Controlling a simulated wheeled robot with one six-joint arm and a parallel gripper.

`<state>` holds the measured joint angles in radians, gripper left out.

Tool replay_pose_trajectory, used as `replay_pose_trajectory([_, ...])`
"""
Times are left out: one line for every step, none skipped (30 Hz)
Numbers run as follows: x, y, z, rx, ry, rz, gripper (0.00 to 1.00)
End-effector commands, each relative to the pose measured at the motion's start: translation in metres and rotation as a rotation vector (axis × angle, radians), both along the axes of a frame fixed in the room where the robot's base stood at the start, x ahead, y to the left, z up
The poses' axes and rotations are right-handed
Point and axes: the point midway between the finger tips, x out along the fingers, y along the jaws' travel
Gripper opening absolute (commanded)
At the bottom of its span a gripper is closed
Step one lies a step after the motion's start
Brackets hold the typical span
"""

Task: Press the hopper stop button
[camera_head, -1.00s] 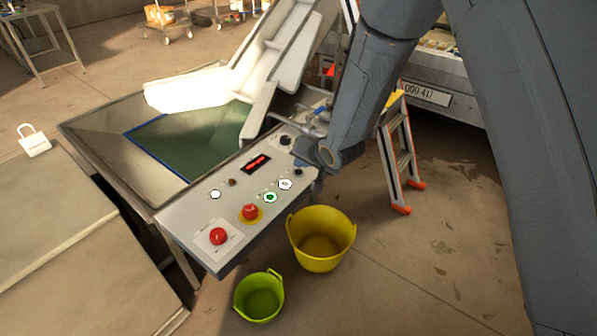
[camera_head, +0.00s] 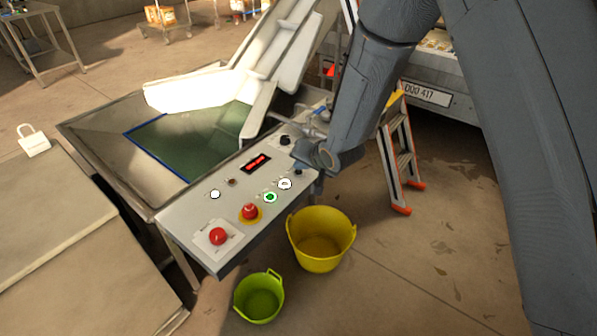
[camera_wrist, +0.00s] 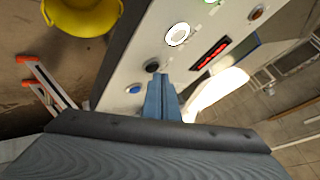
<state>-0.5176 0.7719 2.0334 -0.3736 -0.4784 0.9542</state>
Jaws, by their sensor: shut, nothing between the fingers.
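The slanted control panel (camera_head: 190,215) carries several buttons; their labels are too small to read, so I cannot tell which one is hopper stop. In the head view I see a red button (camera_head: 218,236) on a white plate, a red mushroom button (camera_head: 250,211) on yellow, a green button (camera_head: 270,197) and a white button (camera_head: 285,184). The wrist view shows the white button (camera_wrist: 177,34), a black knob (camera_wrist: 152,66) and a blue button (camera_wrist: 134,89). My gripper (camera_wrist: 163,78) is shut and empty over the panel, close to the black knob; contact cannot be told.
A red display (camera_head: 256,164) sits on the panel. A yellow bucket (camera_head: 320,240) and a green bucket (camera_head: 259,297) stand on the floor in front. A stepladder (camera_head: 400,150) stands to the right. The hopper (camera_head: 100,140) and white chute (camera_head: 195,90) lie behind the panel.

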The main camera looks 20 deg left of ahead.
Motion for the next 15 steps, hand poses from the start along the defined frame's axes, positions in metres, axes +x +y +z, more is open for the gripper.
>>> replay_pose_trajectory([0.0000, 0.0000, -0.0002, 0.000, 0.000, 0.000, 0.00])
replay_pose_trajectory([0.0000, 0.0000, -0.0004, 0.000, 0.000, 0.000, 0.00])
replay_pose_trajectory([0.0000, 0.0000, -0.0008, 0.000, 0.000, 0.000, 0.00])
replay_pose_trajectory([-0.0001, -0.0001, -0.0011, 0.000, 0.000, 0.000, 0.00])
replay_pose_trajectory([0.0000, 0.0000, -0.0013, 0.000, 0.000, 0.000, 0.00])
replay_pose_trajectory([0.0000, 0.0000, -0.0019, 0.000, 0.000, 0.000, 0.00])
replay_pose_trajectory([0.0000, -0.0001, -0.0022, 0.000, 0.000, 0.000, 0.00])
replay_pose_trajectory([0.0000, -0.0001, -0.0026, 0.000, 0.000, 0.000, 0.00])
replay_pose_trajectory([-0.0001, 0.0000, -0.0031, 0.000, 0.000, 0.000, 0.00])
replay_pose_trajectory([0.0000, -0.0001, -0.0034, 0.000, 0.000, 0.000, 0.00])
replay_pose_trajectory([0.0000, -0.0001, -0.0037, 0.000, 0.000, 0.000, 0.00])
replay_pose_trajectory([-0.0001, -0.0001, -0.0043, 0.000, 0.000, 0.000, 0.00])
replay_pose_trajectory([0.0000, -0.0001, -0.0045, 0.000, 0.000, 0.000, 0.00])
replay_pose_trajectory([-0.0001, -0.0001, -0.0048, 0.000, 0.000, 0.000, 0.00])
replay_pose_trajectory([0.0000, -0.0001, -0.0053, 0.000, 0.000, 0.000, 0.00])
